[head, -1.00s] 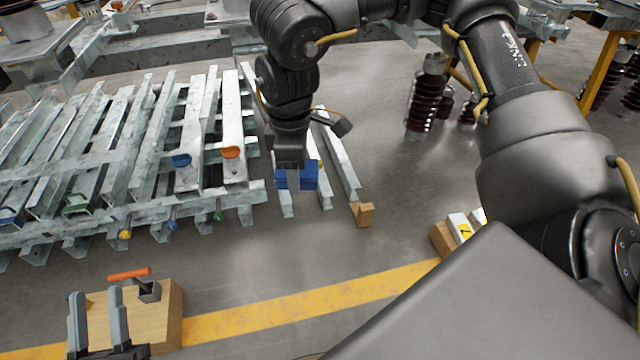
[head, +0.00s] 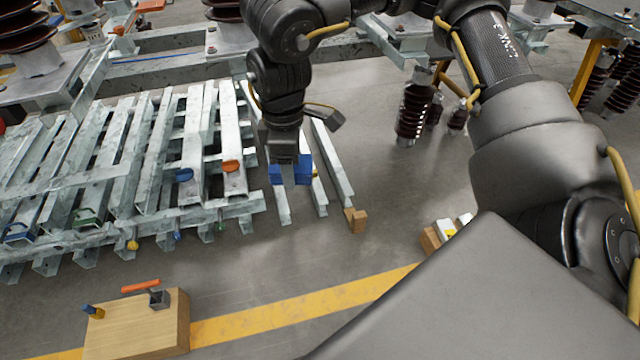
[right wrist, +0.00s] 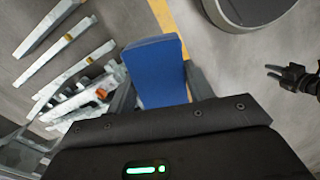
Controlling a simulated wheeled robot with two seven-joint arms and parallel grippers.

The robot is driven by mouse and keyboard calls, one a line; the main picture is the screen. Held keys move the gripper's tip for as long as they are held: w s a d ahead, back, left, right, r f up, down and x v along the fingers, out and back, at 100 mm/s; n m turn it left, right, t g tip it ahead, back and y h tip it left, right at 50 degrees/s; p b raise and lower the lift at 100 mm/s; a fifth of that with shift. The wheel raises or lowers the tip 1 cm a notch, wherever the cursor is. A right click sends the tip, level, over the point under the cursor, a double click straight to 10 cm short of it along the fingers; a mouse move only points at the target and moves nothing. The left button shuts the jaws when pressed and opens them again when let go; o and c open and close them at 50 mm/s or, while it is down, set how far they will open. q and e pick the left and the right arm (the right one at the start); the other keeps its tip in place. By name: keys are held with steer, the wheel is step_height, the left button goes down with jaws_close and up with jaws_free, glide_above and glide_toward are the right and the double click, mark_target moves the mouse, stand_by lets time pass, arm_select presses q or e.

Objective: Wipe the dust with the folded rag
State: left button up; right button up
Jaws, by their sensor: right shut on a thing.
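My right gripper (head: 290,178) is shut on the folded rag (head: 305,167), a blue block-like bundle. It holds the rag, pointing down, beside the right end of the stacked steel beams (head: 150,160). In the right wrist view the rag (right wrist: 158,72) fills the space between the fingers. My left gripper (right wrist: 274,72) shows small at the right of that view, its fingers apart and empty. It is not in the head view now. I cannot make out a distinct patch of dust.
A wooden block (head: 145,325) with an orange-handled tool (head: 142,287) stands at the lower left. Loose steel bars (head: 334,165) and a small wooden piece (head: 356,220) lie right of the rag. Brown insulators (head: 413,112) stand farther back. The floor around the yellow line (head: 300,305) is mostly clear.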

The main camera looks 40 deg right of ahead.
steer(key=shift+a, duration=0.15)
steer(key=m, duration=0.5)
steer(key=shift+d, duration=0.2)
